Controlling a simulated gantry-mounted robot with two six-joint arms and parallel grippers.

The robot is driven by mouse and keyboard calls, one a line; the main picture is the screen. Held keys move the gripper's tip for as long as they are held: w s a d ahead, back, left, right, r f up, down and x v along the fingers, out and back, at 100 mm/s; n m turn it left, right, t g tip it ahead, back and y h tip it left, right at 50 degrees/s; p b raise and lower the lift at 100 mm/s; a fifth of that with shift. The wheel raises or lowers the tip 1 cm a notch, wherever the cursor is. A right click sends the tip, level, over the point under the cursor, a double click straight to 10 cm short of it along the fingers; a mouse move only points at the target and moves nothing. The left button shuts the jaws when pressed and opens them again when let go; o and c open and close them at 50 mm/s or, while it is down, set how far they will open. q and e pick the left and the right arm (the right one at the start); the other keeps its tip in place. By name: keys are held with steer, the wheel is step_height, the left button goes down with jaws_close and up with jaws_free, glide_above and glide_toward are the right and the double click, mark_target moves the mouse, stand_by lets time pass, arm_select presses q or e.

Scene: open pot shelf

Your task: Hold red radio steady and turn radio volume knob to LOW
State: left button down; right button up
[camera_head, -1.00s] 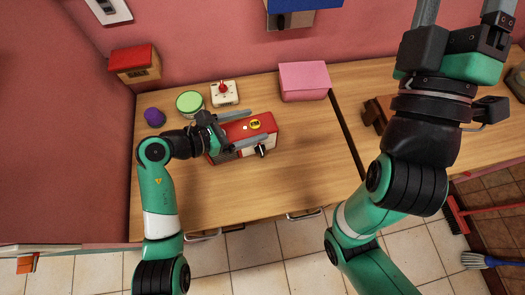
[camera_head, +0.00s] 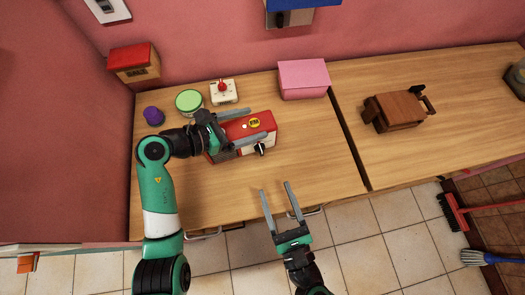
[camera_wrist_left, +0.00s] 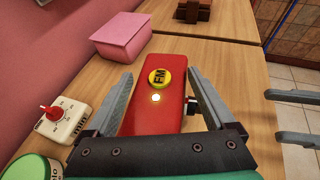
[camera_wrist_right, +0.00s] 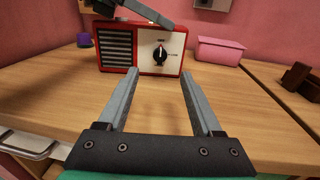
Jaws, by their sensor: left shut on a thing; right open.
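The red radio (camera_head: 232,129) stands on the wooden counter, and its red top with a yellow FM badge (camera_wrist_left: 160,77) shows in the left wrist view. My left gripper (camera_head: 257,127) is shut on the radio from above, one finger along the back and one along the front. The black volume knob (camera_wrist_right: 160,54) sits on the radio's pale front panel; its white pointer looks roughly upright, and the small lettering is too small to read. My right gripper (camera_head: 276,190) is open and empty in front of the radio, apart from the knob, at the counter's front edge.
Behind the radio stand a green-lidded tin (camera_head: 189,102), a white box with a red knob (camera_head: 223,92), a purple item (camera_head: 153,116) and a pink box (camera_head: 303,80). A brown wooden object (camera_head: 395,110) is on the right counter. The counter right of the radio is clear.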

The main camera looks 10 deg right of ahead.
mark_target(262, 153)
steer(key=w, duration=0.8)
steer(key=w+a, duration=0.1)
steer(key=w, duration=0.2)
steer(key=shift+w+a, duration=0.1)
steer(key=shift+w, duration=0.3)
jaws_close()
